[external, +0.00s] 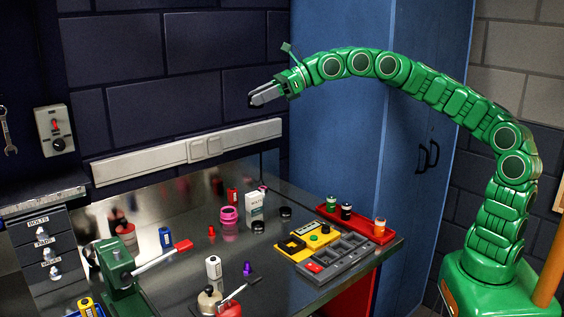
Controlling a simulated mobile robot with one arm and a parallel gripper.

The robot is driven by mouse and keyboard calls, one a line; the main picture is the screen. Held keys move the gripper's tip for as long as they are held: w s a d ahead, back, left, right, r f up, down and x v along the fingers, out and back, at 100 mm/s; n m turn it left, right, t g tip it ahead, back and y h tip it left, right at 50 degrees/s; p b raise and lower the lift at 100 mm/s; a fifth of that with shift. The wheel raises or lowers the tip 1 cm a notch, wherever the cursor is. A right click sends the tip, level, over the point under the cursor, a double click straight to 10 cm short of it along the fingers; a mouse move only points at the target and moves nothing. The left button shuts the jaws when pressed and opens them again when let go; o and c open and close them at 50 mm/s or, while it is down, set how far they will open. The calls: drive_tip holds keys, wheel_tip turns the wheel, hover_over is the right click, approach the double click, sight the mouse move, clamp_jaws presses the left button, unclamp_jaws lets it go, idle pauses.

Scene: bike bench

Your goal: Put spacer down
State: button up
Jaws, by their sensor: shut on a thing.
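My gripper (263,97) is raised high above the bench, in front of the dark block wall, and points left. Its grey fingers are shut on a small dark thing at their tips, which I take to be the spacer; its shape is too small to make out. It is well clear of the metal bench top (190,260).
On the bench stand a white box (255,211), pink rings (228,214), black rings (286,212), a grey sectioned tray (345,256), a yellow tray (291,247) and a red tray (372,233) with small bottles. A green press (118,272) stands front left. A blue cabinet (340,130) is behind my arm.

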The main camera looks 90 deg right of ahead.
drive_tip(key=shift+r, duration=0.45)
drive_tip(key=shift+s+d, duration=0.1)
drive_tip(key=shift+s+d+f+h, duration=0.2)
drive_tip(key=shift+s+h, duration=0.05)
drive_tip(key=shift+h, duration=0.15)
